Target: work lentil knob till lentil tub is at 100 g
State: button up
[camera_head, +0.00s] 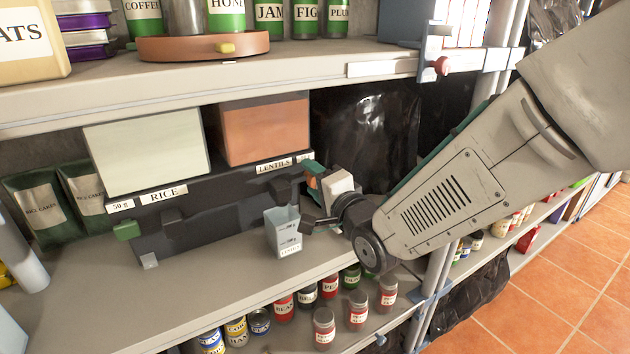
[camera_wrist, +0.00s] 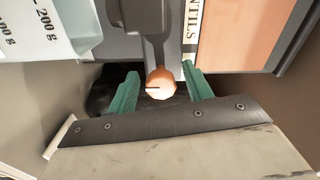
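The lentil dispenser is an orange box (camera_head: 265,131) on a dark stand with a LENTILS label (camera_head: 273,165); the label also shows sideways in the wrist view (camera_wrist: 191,25). Its round orange knob (camera_wrist: 160,84), with a dark line on its face, lies between the green fingers of my gripper (camera_wrist: 161,91). A gap shows on each side, so the gripper is open around the knob. In the head view my gripper (camera_head: 314,182) largely hides the knob. The pale lentil tub (camera_head: 284,238) stands under the spout; its 100 g and 200 g marks show in the wrist view (camera_wrist: 38,32). I make out no lentils in it.
The rice dispenser (camera_head: 147,147) with its green knob (camera_head: 127,230) stands to the left, its label reading 50 g. Several small jars and cans (camera_head: 308,295) stand on a lower shelf. A dark plastic bag (camera_head: 365,130) hangs behind my gripper. A shelf upright (camera_head: 440,262) is to the right.

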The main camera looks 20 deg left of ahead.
jog(key=v, duration=0.7)
jog(key=shift+s+d, duration=0.25)
jog(key=shift+d, duration=0.05)
